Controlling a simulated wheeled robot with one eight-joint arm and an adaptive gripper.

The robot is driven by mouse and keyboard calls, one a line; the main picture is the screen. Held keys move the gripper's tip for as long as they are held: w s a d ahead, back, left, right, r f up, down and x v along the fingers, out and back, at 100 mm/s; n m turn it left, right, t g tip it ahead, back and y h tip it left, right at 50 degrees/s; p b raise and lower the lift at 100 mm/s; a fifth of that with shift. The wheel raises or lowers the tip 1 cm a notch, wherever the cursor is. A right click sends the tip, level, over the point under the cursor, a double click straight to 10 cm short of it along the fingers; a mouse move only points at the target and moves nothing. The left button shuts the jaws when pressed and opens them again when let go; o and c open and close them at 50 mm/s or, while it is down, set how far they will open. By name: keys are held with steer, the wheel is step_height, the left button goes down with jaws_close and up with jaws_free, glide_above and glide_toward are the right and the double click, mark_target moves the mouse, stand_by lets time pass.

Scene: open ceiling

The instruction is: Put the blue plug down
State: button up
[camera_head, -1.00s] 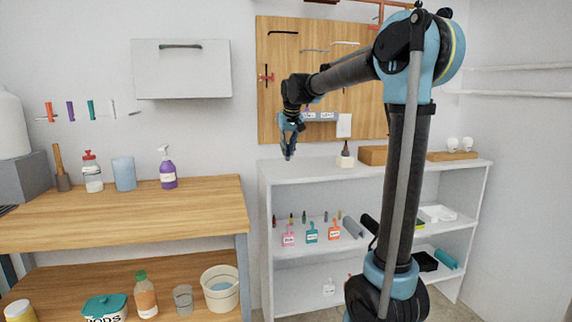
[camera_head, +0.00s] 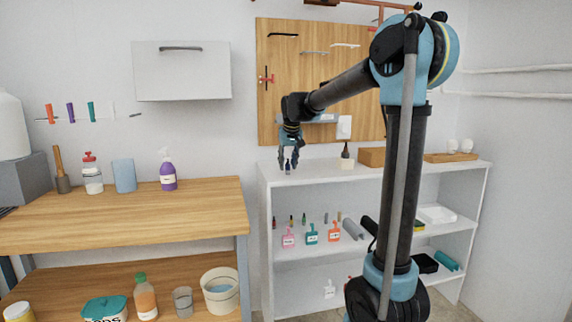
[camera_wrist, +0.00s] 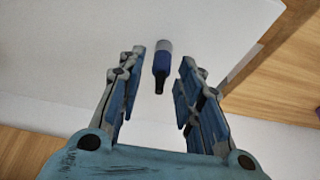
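The blue plug (camera_wrist: 161,66) is a small dark-blue cylinder with a paler end and a narrow dark tip. In the head view the blue plug (camera_head: 288,167) is at the white top of the shelf unit (camera_head: 320,171), near its left end, and looks upright. My gripper (camera_head: 288,162) is just above and around it. In the wrist view my gripper (camera_wrist: 157,88) is open, with clear gaps between the plug and both fingers. Whether the plug's base touches the top is hard to tell at this size.
A small pale block (camera_head: 345,164) with a dark bottle and a wooden box (camera_head: 372,157) stand to the right on the shelf top. The pegboard (camera_head: 290,75) rises behind. The wooden workbench (camera_head: 120,212) is to the left, with a gap between.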

steer(key=shift+r, duration=0.15)
steer(key=v, duration=1.2)
steer(key=s+d+f, duration=0.6)
steer(key=s+d, duration=0.3)
steer(key=s+d+f+m, duration=0.1)
steer(key=s+d+f, duration=0.3)
steer(key=s+f, duration=0.5)
steer(key=s+d+f+m+g, duration=0.1)
steer(key=s+d+f, duration=0.3)
steer(key=s+f, duration=0.5)
steer(key=s+d+f+m+g+h, duration=0.1)
steer(key=s+d+f, duration=0.4)
steer(key=s+f, duration=0.4)
steer(key=shift+s, duration=0.3)
